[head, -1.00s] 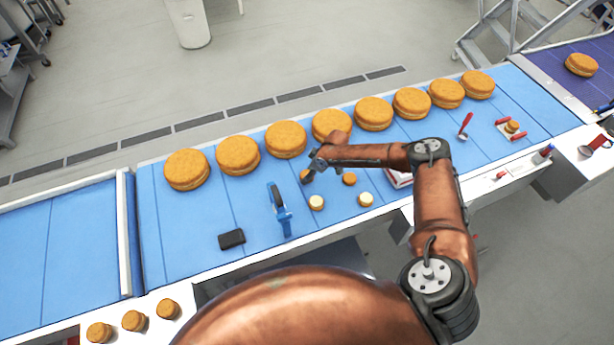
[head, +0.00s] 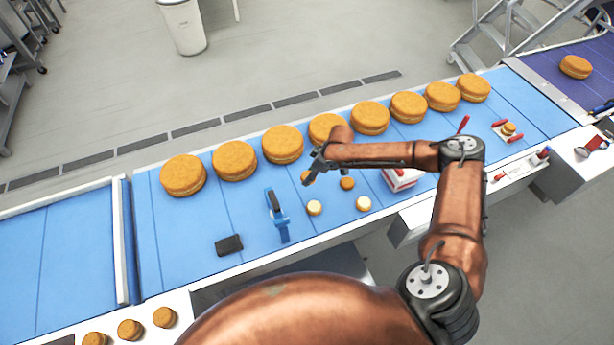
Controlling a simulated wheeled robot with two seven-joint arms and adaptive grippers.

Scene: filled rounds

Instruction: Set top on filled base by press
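My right gripper (head: 313,172) is over the middle of the blue belt, at the end of the copper arm coming in from the right. A small brown round top (head: 306,177) is right at its fingertips; whether the fingers grip it is too small to tell. Another small brown top (head: 347,183) lies just right of the gripper. Two small rounds with pale cream faces, a left filled base (head: 315,208) and a right filled base (head: 363,204), lie nearer me on the belt. My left gripper is out of view.
A row of several large brown rounds (head: 283,145) lines the belt's far side. A blue tool (head: 277,215) and a black block (head: 229,244) lie to the left. A red-white box (head: 400,178) is partly behind my arm. Small rounds (head: 130,329) sit at the lower left.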

